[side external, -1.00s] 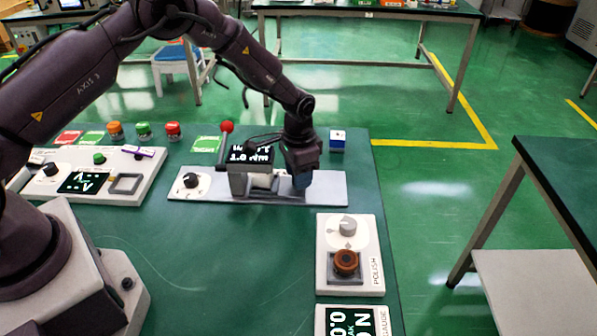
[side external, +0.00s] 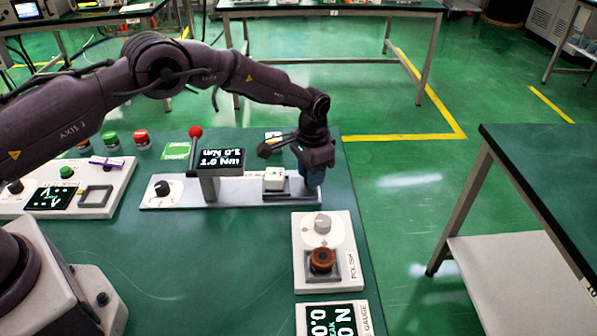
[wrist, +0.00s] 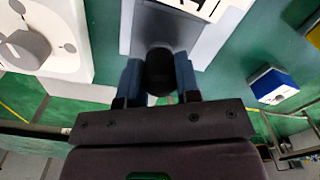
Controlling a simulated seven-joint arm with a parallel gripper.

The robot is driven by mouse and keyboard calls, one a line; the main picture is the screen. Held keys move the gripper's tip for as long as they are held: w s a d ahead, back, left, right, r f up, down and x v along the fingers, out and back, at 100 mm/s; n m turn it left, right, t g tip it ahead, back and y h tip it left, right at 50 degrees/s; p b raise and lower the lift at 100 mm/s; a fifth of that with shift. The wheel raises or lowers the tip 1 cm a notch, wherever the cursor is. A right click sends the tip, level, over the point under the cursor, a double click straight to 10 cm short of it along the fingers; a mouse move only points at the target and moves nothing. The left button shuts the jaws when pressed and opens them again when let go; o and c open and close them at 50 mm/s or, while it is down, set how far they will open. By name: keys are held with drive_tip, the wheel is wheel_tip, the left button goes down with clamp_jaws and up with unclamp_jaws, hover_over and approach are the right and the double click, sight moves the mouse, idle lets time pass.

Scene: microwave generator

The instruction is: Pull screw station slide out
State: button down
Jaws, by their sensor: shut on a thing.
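The screw station (side external: 240,193) is a long pale base with a black dial at left and a raised display (side external: 221,158) in the middle. Its dark grey slide (side external: 292,191) lies on the right part of the base, clear of the display, with a white block (side external: 274,179) on it. My gripper (side external: 314,178) is at the slide's right end. In the wrist view my gripper (wrist: 159,80) has its blue fingers shut on a round black handle (wrist: 160,70) at the end of the slide (wrist: 150,25). The fingers partly hide the handle.
The polish station (side external: 322,250) stands close in front of the base's right end, with a brown round part on it. A gauge box (side external: 335,319) is nearer still. A blue and white box (wrist: 273,86) lies on the table nearby. The table's right edge is close.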

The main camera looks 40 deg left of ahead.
drive_tip(key=shift+w+d, duration=0.2)
drive_tip(key=c, duration=0.8)
unclamp_jaws()
drive_tip(key=shift+r, duration=0.15)
wheel_tip(320, 180, up, 13)
